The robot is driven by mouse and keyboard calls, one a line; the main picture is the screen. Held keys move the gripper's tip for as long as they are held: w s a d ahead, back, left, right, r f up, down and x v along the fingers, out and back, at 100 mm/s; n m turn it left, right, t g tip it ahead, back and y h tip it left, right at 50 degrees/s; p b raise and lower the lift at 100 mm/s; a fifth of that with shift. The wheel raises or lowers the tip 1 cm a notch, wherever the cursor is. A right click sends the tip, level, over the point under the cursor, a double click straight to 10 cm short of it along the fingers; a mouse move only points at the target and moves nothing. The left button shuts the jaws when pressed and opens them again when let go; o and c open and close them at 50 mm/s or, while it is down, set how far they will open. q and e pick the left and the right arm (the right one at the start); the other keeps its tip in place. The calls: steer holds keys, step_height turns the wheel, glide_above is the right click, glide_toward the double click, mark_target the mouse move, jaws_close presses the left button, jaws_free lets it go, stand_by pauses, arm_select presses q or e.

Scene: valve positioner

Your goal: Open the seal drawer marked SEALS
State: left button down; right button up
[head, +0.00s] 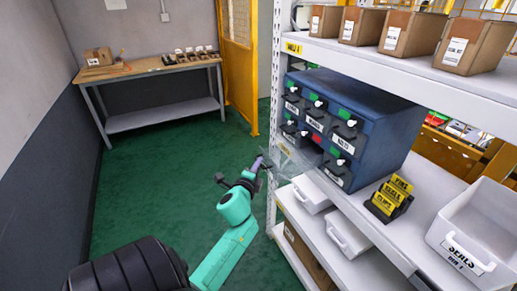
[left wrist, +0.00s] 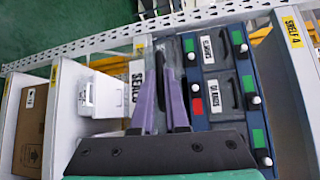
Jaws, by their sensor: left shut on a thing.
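A blue cabinet (head: 378,112) with several small labelled drawers stands on the white shelf. A pale, see-through drawer (head: 296,158) seems to stick out from its lower left; my left gripper partly hides it. In the left wrist view a SEALS label (left wrist: 135,86) shows beside my fingers. My left gripper (head: 265,166) is at the front of this drawer. Its purple fingers (left wrist: 161,62) close around a dark part that looks like the drawer's handle, mostly hidden between them. My right gripper is not in view.
A white shelf post (head: 272,85) stands just beside the gripper. White bins (head: 345,236) sit on the lower shelf. A white SEALS bin (head: 478,235) and yellow label holders (head: 389,198) stand right of the cabinet. Cardboard boxes (head: 405,34) line the upper shelf. The green floor is clear.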

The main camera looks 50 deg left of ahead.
arm_select(q)
steer(key=c, duration=0.9)
jaws_free()
steer(key=shift+c, duration=0.2)
steer(key=b+v, duration=0.2)
steer(key=v, duration=1.2)
steer(key=shift+s+b, duration=0.25)
steer(key=shift+b, duration=0.15)
steer(key=shift+d, duration=0.1)
